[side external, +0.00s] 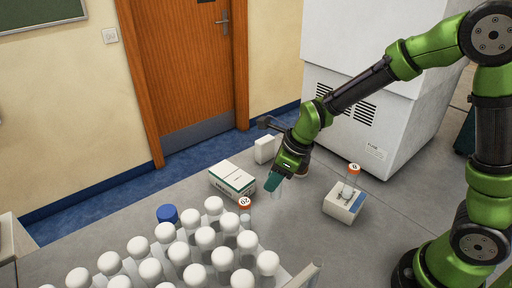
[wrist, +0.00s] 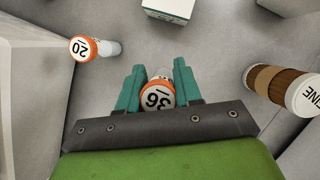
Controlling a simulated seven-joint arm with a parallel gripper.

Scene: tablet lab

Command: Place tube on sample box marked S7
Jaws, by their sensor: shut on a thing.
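My gripper (side external: 275,183) has teal fingers and is over the bench in the middle of the side view. In the wrist view my gripper (wrist: 159,74) is shut on a tube with an orange-rimmed white cap (wrist: 157,98), whose number looks like 36. The clear lower part of this held tube (side external: 277,194) shows faintly below the fingers in the side view. A white box with a blue stripe (side external: 338,209) stands to the right, with another orange-capped tube (side external: 353,170) upright on it. A white box with green edging (side external: 232,179) lies left of my gripper. No S7 mark is readable.
A tube with cap marked 20 (side external: 245,203) stands beside the rack of white-capped tubes (side external: 312,277) in front; it also shows in the wrist view (wrist: 84,47). A brown-banded bottle (wrist: 271,82) is at right. A small white box (side external: 266,149) stands behind. Bare bench lies between gripper and blue-striped box.

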